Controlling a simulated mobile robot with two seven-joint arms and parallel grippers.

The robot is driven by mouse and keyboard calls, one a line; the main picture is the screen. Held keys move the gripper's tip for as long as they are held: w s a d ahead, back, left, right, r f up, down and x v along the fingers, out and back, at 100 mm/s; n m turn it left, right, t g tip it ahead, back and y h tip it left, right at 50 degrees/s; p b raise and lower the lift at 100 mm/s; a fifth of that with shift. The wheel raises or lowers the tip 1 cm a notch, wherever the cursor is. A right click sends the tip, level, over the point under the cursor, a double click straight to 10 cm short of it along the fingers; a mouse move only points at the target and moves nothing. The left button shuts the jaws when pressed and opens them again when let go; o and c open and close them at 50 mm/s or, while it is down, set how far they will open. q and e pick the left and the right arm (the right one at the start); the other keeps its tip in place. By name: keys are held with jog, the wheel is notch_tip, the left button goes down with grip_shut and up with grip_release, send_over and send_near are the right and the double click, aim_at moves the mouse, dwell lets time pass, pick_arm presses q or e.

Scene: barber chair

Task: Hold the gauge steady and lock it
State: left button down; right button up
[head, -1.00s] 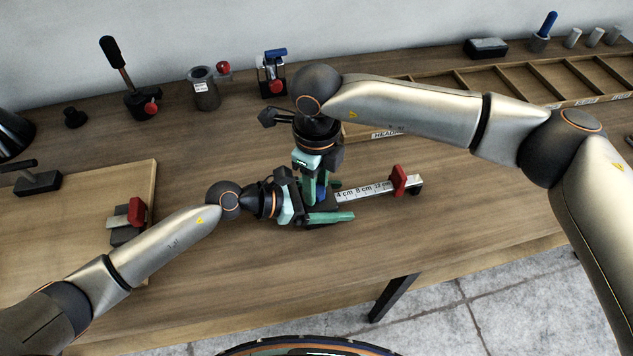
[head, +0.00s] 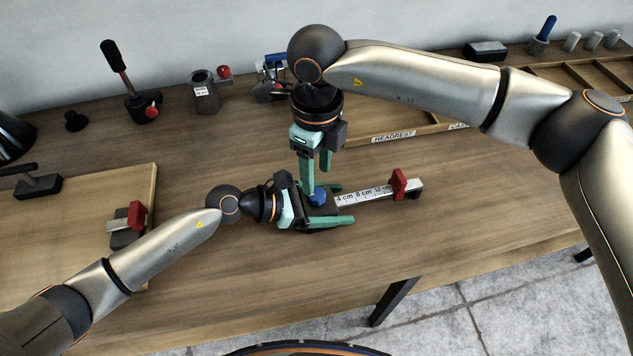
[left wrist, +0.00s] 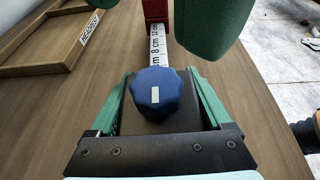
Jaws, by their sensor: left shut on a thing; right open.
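The gauge (head: 362,194) lies on the bench, with a white scale marked in cm, a red slider (head: 398,181) toward its right end and a dark base at its left. A blue knob (head: 318,196) sits on the base; the left wrist view shows this knob (left wrist: 157,93) with a white mark on top. My left gripper (head: 340,205) is shut on the gauge's base, one finger along each side. My right gripper (head: 316,184) points down above the knob, open and empty. Its green fingers also show at the top of the left wrist view (left wrist: 222,22).
A wooden board (head: 60,240) at the left carries another red and metal piece (head: 128,222). Behind stand a black lever (head: 130,85), a grey cup (head: 205,92) and a compartment tray (head: 400,130) labelled HEADREST. Bench right of the gauge is clear.

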aim_at(316, 194)
notch_tip(316, 194, up, 7)
jog(key=shift+f, duration=0.2)
pick_arm(q)
grip_release()
jog(key=shift+a, duration=0.1)
